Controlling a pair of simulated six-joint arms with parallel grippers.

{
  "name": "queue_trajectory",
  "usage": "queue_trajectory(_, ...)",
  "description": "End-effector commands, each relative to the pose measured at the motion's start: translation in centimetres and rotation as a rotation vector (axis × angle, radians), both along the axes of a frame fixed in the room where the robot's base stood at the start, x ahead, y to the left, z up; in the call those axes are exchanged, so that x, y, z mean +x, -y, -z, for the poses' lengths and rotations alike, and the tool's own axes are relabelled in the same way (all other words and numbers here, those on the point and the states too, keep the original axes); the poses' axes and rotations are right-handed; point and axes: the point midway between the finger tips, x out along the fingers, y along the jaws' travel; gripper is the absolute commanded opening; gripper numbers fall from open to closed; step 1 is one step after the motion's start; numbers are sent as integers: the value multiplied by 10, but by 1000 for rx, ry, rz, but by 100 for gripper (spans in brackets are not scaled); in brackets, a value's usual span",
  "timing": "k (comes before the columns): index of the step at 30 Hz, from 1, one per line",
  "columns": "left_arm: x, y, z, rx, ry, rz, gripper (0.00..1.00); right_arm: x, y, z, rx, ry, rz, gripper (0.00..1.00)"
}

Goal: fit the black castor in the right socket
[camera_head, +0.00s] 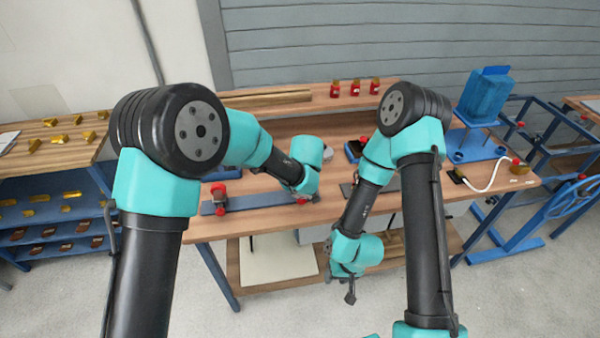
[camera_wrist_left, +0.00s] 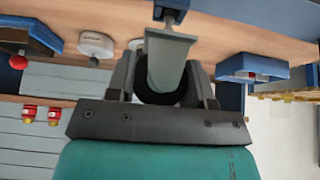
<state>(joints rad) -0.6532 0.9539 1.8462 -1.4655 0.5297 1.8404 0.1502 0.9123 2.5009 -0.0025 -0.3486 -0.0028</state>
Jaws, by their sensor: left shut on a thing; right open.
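In the left wrist view my left gripper (camera_wrist_left: 162,82) is shut around a dark rounded thing, which looks like the black castor (camera_wrist_left: 152,97). A grey-green bar (camera_wrist_left: 170,46) lies in front of it and hides part of it. I cannot tell whether the castor touches the bar, and no socket shows clearly. In the head view that gripper is low over the table's front, near the right end of a long blue-grey bar (camera_head: 252,201); my wrist hides the castor. My right gripper (camera_head: 349,291) is open and points down in front of the table edge.
A red fitting (camera_head: 219,189) stands on the bar's left end. A white round thing (camera_head: 327,154) is behind my left wrist. Several red jars (camera_head: 355,88) stand at the back. A blue stand (camera_head: 470,147) and a white cable (camera_head: 490,180) are on the right.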

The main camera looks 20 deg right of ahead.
Motion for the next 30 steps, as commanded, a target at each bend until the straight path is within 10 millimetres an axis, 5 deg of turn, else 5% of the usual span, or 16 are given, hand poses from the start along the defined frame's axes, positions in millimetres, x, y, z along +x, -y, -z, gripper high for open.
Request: queue_trajectory(30,0,0,16,0,0,0,20,0,0,0,0,0,0,43)
